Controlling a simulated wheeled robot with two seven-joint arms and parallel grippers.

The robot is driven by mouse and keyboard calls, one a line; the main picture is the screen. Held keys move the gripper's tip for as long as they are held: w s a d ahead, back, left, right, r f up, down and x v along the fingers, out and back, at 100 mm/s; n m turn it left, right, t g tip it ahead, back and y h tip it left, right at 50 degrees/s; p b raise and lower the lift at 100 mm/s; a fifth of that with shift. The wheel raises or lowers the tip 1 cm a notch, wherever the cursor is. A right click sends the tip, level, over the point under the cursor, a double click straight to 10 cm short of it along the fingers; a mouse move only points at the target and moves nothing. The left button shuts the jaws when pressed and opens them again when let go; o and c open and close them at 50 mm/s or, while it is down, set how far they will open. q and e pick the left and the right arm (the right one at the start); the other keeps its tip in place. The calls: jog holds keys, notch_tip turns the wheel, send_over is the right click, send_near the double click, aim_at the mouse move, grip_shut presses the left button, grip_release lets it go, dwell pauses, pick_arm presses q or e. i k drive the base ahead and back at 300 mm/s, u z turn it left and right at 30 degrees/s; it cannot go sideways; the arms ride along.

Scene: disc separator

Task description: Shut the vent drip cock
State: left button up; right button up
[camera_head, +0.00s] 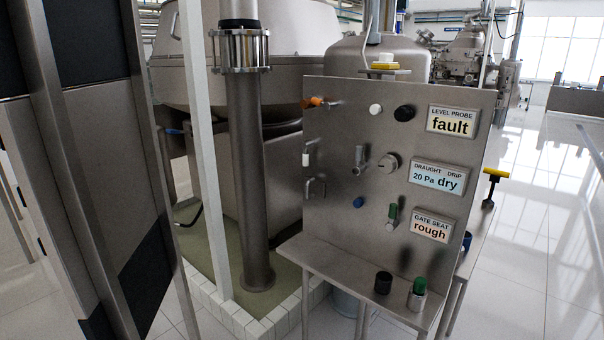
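A steel panel (340,235) stands upright in the camera_head view. Small fittings cover its face: an orange-handled one (317,101) at upper left, a bent metal one (314,187) at left, a grey lever-like one (360,158), a round grey knob (388,163), a blue knob (358,202) and a green-handled one (392,215). None is labelled as the vent drip cock, and I cannot tell which it is. A plate (437,178) reads "DRAUGHT 20 Pa" and "DRIP dry". Neither gripper is in view.
Plates read "LEVEL PROBE fault" (452,122) and "GATE SEAT rough" (431,226). A steel shelf (345,274) juts out below, with a black knob (383,282) and green-topped fitting (418,293). A yellow T-handle (494,174) stands right. Tall dark-and-grey panels (100,130) block the left. Right floor is clear.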

aim_at(307, 145)
jog(key=z, duration=0.05)
jog(key=k, duration=0.75)
jog(key=u, duration=0.8)
jog(key=i, duration=0.8)
jog(key=z, duration=0.65)
jog(key=i, duration=0.7)
jog(key=z, duration=0.75)
